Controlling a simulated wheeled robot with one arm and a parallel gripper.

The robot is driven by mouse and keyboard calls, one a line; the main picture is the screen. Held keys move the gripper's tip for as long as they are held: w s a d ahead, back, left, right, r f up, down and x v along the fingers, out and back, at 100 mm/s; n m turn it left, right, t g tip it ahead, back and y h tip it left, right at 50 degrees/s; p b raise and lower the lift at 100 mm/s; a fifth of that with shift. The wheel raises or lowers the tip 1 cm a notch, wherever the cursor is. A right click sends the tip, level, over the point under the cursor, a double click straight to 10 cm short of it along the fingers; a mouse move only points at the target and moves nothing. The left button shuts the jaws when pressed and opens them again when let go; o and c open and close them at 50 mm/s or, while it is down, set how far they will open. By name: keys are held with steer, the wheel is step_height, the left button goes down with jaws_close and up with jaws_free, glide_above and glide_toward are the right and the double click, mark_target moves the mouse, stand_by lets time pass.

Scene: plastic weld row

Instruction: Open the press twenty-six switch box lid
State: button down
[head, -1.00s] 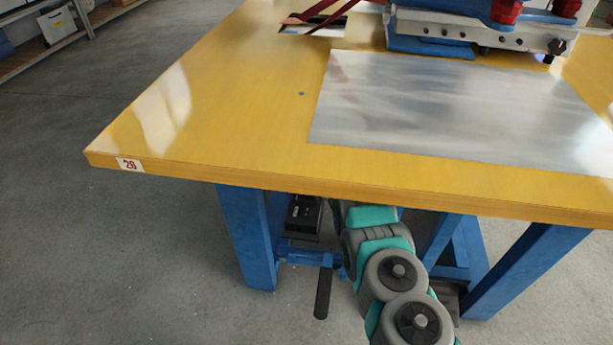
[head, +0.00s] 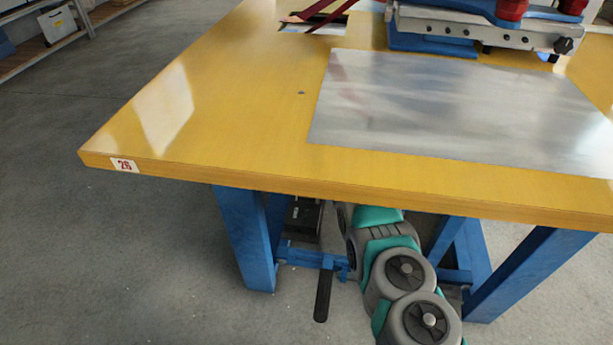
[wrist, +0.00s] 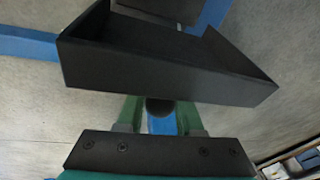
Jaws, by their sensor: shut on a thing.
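The press table carries a "26" label (head: 124,165) on its front left corner. Under its edge a black switch box (head: 303,216) shows in part beside the blue leg. In the wrist view a black, hollow, tray-like part (wrist: 165,75) with raised walls fills the upper middle; I cannot tell whether it is the lid alone or lid and box together. My gripper (wrist: 160,108) is just below it, its green fingers shut on a dark round knob (wrist: 160,106) at the part's near wall. In the head view the tabletop hides my gripper.
The yellow tabletop (head: 220,110) overhangs my arm. Blue legs (head: 243,235) stand on both sides of it, and a black pedal-like bar (head: 323,295) hangs low at left. A metal sheet (head: 450,110) and the press (head: 480,30) are on top. Open floor lies left.

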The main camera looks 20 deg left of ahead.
steer(key=shift+s+d+f, duration=0.1)
steer(key=shift+f, duration=0.15)
steer(key=c, duration=0.9)
jaws_free()
steer(key=shift+c, duration=0.2)
steer(key=o, duration=0.4)
steer(key=shift+r, duration=0.1)
steer(key=shift+r, duration=0.1)
